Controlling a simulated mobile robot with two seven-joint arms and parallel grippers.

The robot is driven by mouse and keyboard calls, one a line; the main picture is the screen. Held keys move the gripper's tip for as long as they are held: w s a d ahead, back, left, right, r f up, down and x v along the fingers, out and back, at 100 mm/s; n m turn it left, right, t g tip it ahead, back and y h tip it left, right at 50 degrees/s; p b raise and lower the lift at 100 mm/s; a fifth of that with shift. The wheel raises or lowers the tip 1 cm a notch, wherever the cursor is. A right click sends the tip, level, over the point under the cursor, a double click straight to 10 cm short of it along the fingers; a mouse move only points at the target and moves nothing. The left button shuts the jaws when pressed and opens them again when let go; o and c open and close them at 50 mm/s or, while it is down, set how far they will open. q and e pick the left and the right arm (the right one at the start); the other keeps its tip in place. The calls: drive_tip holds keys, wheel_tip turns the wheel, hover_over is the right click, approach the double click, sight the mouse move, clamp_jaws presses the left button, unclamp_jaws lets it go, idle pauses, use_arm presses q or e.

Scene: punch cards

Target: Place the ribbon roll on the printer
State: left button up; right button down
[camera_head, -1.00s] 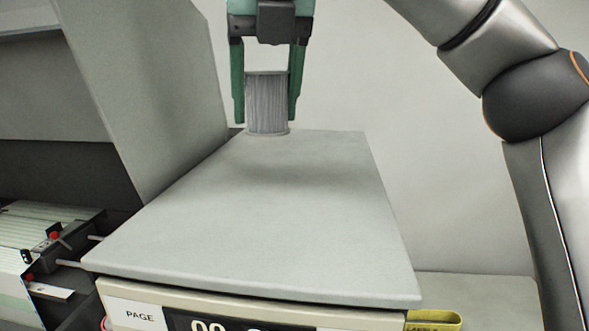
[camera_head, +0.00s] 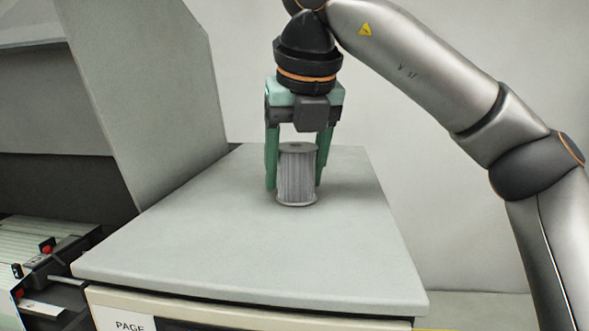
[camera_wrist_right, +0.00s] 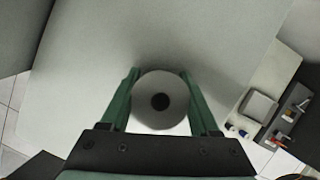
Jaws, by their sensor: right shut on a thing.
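The ribbon roll (camera_head: 297,176) is a grey ribbed spool with flanged ends. It stands upright between the green fingers of my right gripper (camera_head: 296,175), which is shut on it. It is over the flat grey top of the printer (camera_head: 250,245), towards the back; I cannot tell whether its lower flange touches the surface. In the right wrist view the roll (camera_wrist_right: 160,101) shows end-on with a dark centre hole, between both fingers, and the printer top (camera_wrist_right: 90,70) lies beneath it. My left gripper is not in view.
A tall grey cabinet panel (camera_head: 150,100) rises along the printer's left side. A striped paper stack (camera_head: 45,245) and a black mechanism with red parts lie low at the left. The front and right of the printer top are clear. A "PAGE" label is on the front.

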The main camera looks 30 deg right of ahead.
drive_tip(key=shift+c, duration=0.6)
unclamp_jaws()
drive_tip(key=shift+f, duration=0.1)
drive_tip(key=shift+r, duration=0.35)
drive_tip(key=p+v, duration=0.3)
drive_tip(key=v, duration=0.8)
drive_tip(key=shift+s+r+p, duration=0.2)
drive_tip(key=shift+r+p, duration=0.1)
drive_tip(key=shift+p, duration=0.05)
